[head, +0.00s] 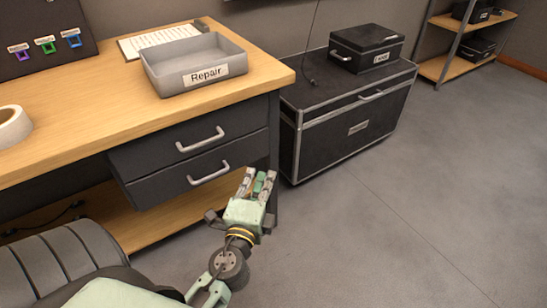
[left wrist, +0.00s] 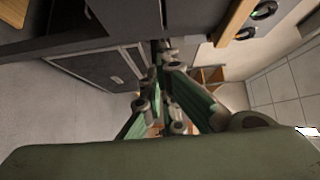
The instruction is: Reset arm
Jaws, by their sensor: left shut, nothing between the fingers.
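My left gripper (head: 258,179) is in the lower middle of the head view, in front of the workbench's right end and below its top. Its fingers are together with nothing between them. In the left wrist view the green and grey fingers (left wrist: 163,85) stretch away from the camera, with dark furniture beyond them. My right gripper is in neither view.
A wooden workbench (head: 95,110) with two dark drawers (head: 195,158) is at the left. It bears a grey Repair tray (head: 205,77) and a tape roll (head: 12,126). A black case (head: 350,125) stands beside it. Floor at the right (head: 440,180) is clear.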

